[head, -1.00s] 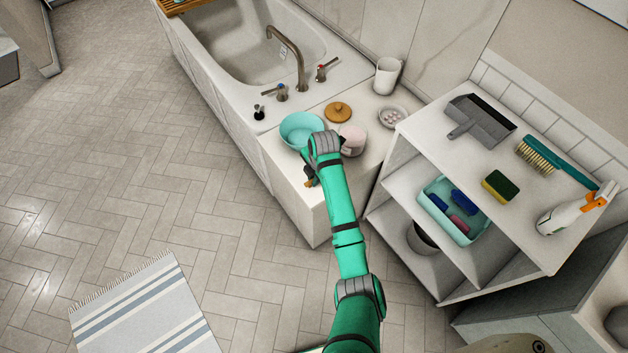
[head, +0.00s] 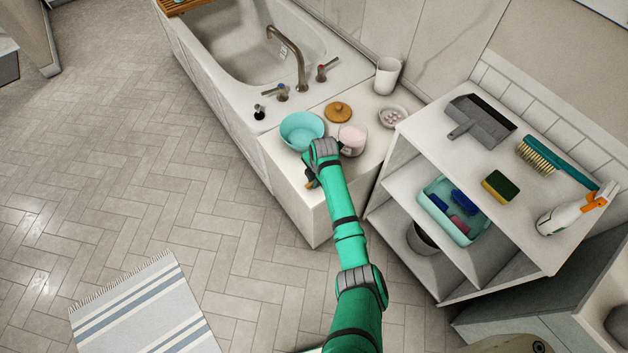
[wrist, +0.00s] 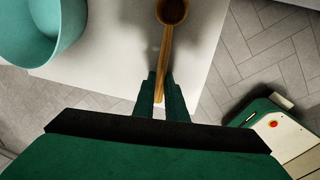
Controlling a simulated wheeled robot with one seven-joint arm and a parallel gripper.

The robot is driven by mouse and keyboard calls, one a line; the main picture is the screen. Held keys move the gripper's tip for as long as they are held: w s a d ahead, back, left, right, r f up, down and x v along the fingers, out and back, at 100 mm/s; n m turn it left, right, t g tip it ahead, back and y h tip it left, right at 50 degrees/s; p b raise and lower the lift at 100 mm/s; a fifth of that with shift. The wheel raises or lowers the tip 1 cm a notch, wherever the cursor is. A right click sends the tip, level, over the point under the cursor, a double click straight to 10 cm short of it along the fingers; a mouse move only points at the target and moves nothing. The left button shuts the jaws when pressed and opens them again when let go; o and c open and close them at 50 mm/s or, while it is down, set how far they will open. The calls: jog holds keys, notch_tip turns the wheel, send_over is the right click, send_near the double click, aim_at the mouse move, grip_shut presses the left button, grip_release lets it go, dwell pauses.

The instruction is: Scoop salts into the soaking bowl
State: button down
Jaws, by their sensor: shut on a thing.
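The turquoise soaking bowl (head: 301,131) stands on the white counter beside the tub, and its side shows at the upper left of the wrist view (wrist: 42,38). A jar of pinkish salts (head: 352,139) stands right of the bowl with its top open. My gripper (wrist: 161,88) is shut on the handle of a wooden scoop (wrist: 166,45). The scoop's round head points away from my gripper, over the white counter and apart from the bowl. I cannot tell whether salt is in it. In the head view my wrist hides most of the gripper and scoop.
A round wooden lid (head: 338,112), a dish of pale balls (head: 392,117) and a white cup (head: 387,75) stand farther back on the counter. The tub tap (head: 290,55) rises behind the bowl. A white shelf unit (head: 415,141) stands close on the right.

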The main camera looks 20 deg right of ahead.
jog(key=shift+f, duration=0.15)
jog(key=c, duration=1.8)
grip_release()
notch_tip(320, 180, up, 12)
jog(key=s, duration=0.2)
jog(key=shift+s+d, duration=0.15)
jog(key=shift+d, duration=0.25)
